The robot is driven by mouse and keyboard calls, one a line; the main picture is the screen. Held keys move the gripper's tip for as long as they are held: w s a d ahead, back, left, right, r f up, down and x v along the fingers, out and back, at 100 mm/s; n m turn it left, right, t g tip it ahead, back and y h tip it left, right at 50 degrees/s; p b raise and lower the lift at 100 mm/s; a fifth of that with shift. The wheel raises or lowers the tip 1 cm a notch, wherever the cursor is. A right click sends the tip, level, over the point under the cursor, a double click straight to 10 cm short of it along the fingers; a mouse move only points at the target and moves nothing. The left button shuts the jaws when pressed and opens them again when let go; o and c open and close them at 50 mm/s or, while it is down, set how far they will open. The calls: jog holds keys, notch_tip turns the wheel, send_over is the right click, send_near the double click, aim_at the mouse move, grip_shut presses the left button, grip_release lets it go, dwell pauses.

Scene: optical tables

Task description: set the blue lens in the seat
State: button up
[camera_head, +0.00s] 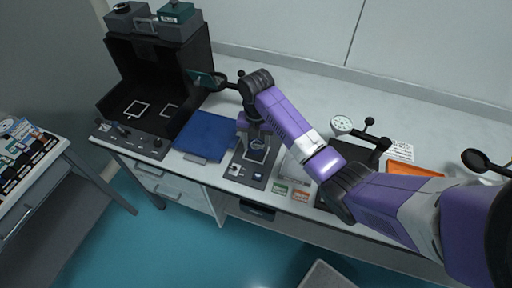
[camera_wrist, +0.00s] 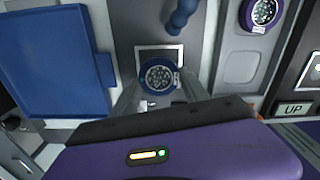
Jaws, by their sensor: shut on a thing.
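The blue lens (camera_wrist: 159,76), a round blue ring with a speckled pale face, sits between the fingertips of my gripper (camera_wrist: 160,84) in the wrist view. My gripper is shut on it. Behind the lens is a square with a light outline (camera_wrist: 142,54) on a grey plate, which looks like the seat. The lens covers the lower middle of this square; I cannot tell whether it touches it. In the head view my gripper (camera_head: 256,141) is over the grey plate (camera_head: 241,178), and my wrist hides much of the lens and seat.
A blue mat (camera_head: 206,136) lies left of the plate, beside an open black case (camera_head: 135,112). A dial gauge (camera_head: 341,124) and an orange tray (camera_head: 414,170) are to the right. In the wrist view a blue knobbed post (camera_wrist: 180,17) rises near the seat, and another ringed disc (camera_wrist: 263,12) is upper right.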

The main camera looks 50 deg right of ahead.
aim_at(256, 146)
jog(key=shift+f, duration=1.35)
jog(key=shift+f, duration=0.15)
jog(key=o, duration=1.4)
notch_tip(256, 146, up, 12)
jog(key=p, duration=0.1)
jog(key=shift+r, duration=0.2)
